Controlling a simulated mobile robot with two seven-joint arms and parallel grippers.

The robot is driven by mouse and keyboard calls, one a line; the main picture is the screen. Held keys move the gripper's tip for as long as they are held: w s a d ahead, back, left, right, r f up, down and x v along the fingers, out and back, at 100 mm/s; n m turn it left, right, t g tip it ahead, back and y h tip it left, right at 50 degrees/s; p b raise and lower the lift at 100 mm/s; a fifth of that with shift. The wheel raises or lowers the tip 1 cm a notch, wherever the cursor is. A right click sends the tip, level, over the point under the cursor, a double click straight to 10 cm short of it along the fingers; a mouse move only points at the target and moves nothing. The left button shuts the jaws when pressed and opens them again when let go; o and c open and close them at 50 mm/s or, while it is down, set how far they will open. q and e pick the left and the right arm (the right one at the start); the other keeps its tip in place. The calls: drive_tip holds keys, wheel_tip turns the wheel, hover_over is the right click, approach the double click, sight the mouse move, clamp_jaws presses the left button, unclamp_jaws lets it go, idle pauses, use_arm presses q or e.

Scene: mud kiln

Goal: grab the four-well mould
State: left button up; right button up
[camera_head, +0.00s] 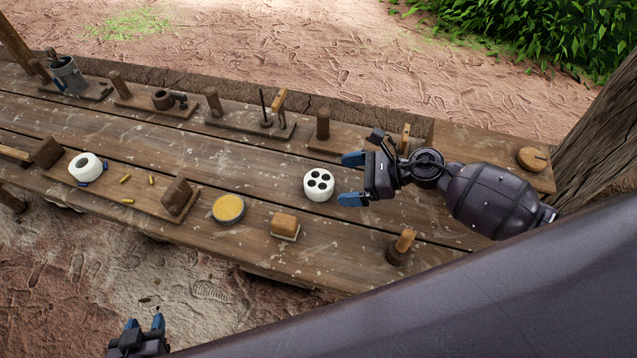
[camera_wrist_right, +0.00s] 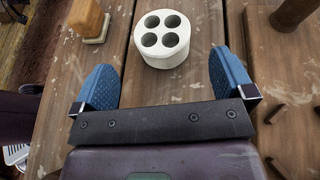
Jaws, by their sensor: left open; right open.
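The four-well mould (camera_head: 319,185) is a short white cylinder with dark round wells in its top. It stands upright on the wooden table, just left of my right gripper (camera_head: 352,180) in the head view. In the right wrist view the mould (camera_wrist_right: 162,40) is ahead of the open blue fingers of my right gripper (camera_wrist_right: 162,78), roughly centred between them and apart from both. My right gripper is empty. My left gripper (camera_head: 143,323) is low at the bottom left of the head view, off the table's front edge, open and empty.
A yellow-filled round dish (camera_head: 229,209) and a tan block on a small base (camera_head: 285,225) lie left of the mould. A wooden-handled tool (camera_head: 401,247) stands at the front right. Another white round piece (camera_head: 86,167) sits on a board at far left. Boards with posts line the back.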

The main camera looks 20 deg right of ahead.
sight(327, 181)
drive_tip(key=shift+x, duration=1.4)
drive_tip(key=x, duration=0.3)
drive_tip(key=shift+w+a+p, duration=0.1)
drive_tip(key=shift+w+p, duration=0.15)
drive_tip(key=shift+p, duration=0.1)
drive_tip(key=shift+w+a+f, duration=0.2)
drive_tip(key=shift+a+f, duration=0.05)
drive_tip(key=shift+a, duration=0.2)
use_arm(q)
drive_tip(key=shift+w+r, duration=0.25)
drive_tip(key=shift+r, duration=0.15)
drive_tip(key=shift+s, duration=0.1)
use_arm(e)
drive_tip(key=shift+c, duration=0.3)
drive_tip(key=shift+c, duration=1.1)
drive_tip(key=c, duration=0.7)
drive_tip(key=shift+c, duration=0.5)
use_arm(q)
drive_tip(key=shift+r, duration=0.1)
